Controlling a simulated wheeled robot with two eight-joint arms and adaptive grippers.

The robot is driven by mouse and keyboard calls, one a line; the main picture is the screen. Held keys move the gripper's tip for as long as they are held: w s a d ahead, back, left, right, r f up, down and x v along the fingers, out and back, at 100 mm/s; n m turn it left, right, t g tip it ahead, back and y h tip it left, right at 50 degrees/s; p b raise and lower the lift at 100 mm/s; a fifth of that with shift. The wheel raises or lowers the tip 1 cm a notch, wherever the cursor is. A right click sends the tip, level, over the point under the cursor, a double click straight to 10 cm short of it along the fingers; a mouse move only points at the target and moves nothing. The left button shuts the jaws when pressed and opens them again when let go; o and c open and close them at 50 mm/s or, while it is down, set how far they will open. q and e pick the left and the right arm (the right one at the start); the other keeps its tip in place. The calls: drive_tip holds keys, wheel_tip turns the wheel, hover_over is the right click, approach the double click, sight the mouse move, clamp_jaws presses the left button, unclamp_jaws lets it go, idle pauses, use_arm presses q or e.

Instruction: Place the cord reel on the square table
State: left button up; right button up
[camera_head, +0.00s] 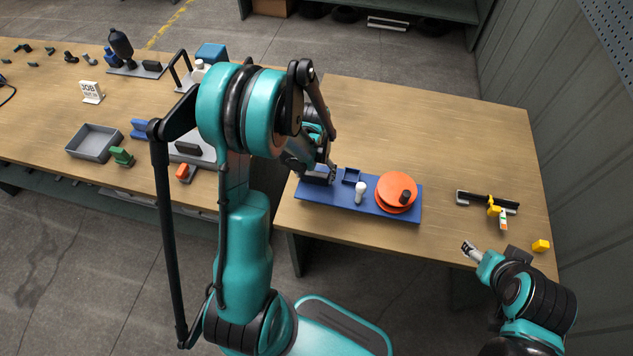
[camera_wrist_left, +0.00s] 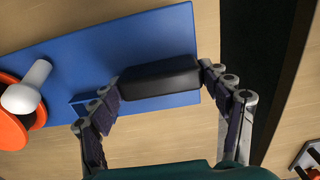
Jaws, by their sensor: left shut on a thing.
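My left gripper (camera_head: 318,177) is at the plate's left end. In the left wrist view, its fingers are shut on the black block (camera_wrist_left: 160,76). My right gripper (camera_head: 468,247) is at the table's front right edge, apart from the reel; its fingers are too small to judge.
A black bar tool (camera_head: 488,202), a yellow-and-white piece (camera_head: 503,219) and a yellow block (camera_head: 541,246) are at the table's right. The back of this table is clear. A long table (camera_head: 50,120) at left holds a grey tray (camera_head: 94,142) and several parts.

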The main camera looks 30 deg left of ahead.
use_arm(q)
drive_tip(key=shift+w+f, duration=0.35)
drive_tip(key=shift+w, duration=0.05)
wheel_tip(320, 180, down, 4)
drive_tip(key=shift+r+b, duration=0.1)
drive_tip(key=shift+b, duration=0.75)
drive_tip(key=shift+s+r, duration=0.1)
drive_tip(key=o, duration=1.3)
